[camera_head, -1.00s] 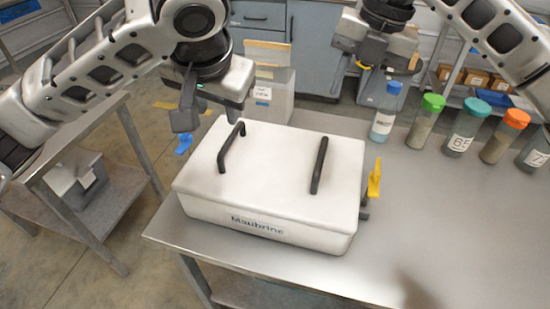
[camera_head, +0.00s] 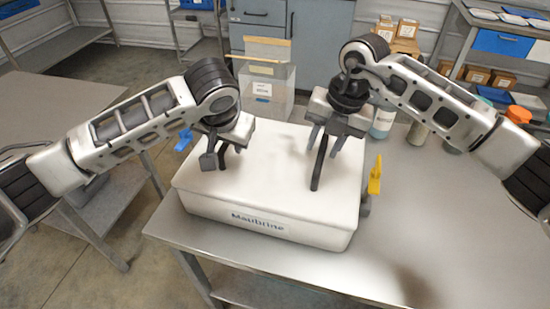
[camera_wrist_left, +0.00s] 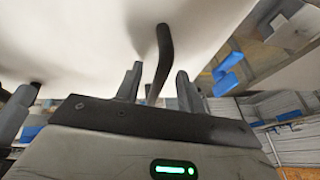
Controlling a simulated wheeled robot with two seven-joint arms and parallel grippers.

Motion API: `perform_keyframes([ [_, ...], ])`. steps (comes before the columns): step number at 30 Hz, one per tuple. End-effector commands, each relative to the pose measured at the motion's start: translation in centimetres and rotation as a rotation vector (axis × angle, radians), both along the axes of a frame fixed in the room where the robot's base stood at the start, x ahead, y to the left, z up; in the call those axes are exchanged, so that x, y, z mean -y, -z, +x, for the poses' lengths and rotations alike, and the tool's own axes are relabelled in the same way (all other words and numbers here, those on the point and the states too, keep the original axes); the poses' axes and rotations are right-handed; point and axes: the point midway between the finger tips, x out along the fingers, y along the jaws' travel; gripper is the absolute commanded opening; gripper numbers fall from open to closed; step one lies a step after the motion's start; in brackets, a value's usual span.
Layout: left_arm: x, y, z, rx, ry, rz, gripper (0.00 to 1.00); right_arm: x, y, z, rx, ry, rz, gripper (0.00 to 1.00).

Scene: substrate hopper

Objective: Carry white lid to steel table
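The white lid (camera_head: 265,165) lies on the white box marked "Maubrine" (camera_head: 290,231), which stands on a steel table (camera_head: 430,230). The lid carries two black handles. My left gripper (camera_head: 215,160) is at the left handle; in the left wrist view its two fingers (camera_wrist_left: 158,85) stand apart with the handle (camera_wrist_left: 164,50) between them, gaps showing on both sides. My right gripper (camera_head: 325,140) is over the top of the right handle (camera_head: 319,170), its fingers apart with the handle's upper end between or just beside them. The left handle is mostly hidden in the head view.
A yellow latch (camera_head: 375,176) is on the box's right side and a blue one (camera_head: 183,139) on its left. Capped bottles (camera_head: 383,122) stand at the table's back right. The right part of the table is clear. Another steel table (camera_head: 60,105) stands at the left.

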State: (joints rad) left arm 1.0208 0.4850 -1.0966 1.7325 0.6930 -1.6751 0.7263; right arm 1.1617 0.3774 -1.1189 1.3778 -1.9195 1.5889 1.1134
Motion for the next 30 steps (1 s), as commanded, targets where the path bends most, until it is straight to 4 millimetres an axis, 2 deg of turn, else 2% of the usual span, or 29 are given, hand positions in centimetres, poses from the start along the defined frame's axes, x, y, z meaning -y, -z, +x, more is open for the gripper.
perform_keyframes([
  [4, -0.06, 0.84, 0.37, 0.000, 0.001, 0.000, 0.38, -0.22, 0.95, -0.01, -0.002, 0.000, 0.000, 0.34],
  [14, -0.07, 1.02, 0.44, 0.000, 0.001, 0.000, 0.38, -0.24, 1.09, 0.02, -0.001, -0.001, 0.000, 0.34],
  [15, -0.07, 1.01, 0.43, 0.000, 0.001, 0.000, 0.27, -0.24, 1.09, 0.02, -0.001, -0.001, 0.000, 0.23],
  [18, -0.07, 1.00, 0.43, 0.000, 0.001, 0.000, 0.00, -0.24, 1.08, 0.03, -0.001, -0.001, 0.000, 0.00],
  [30, -0.06, 0.56, 0.47, 0.003, 0.001, -0.002, 0.00, -0.24, 0.64, 0.07, 0.002, -0.001, 0.002, 0.00],
])
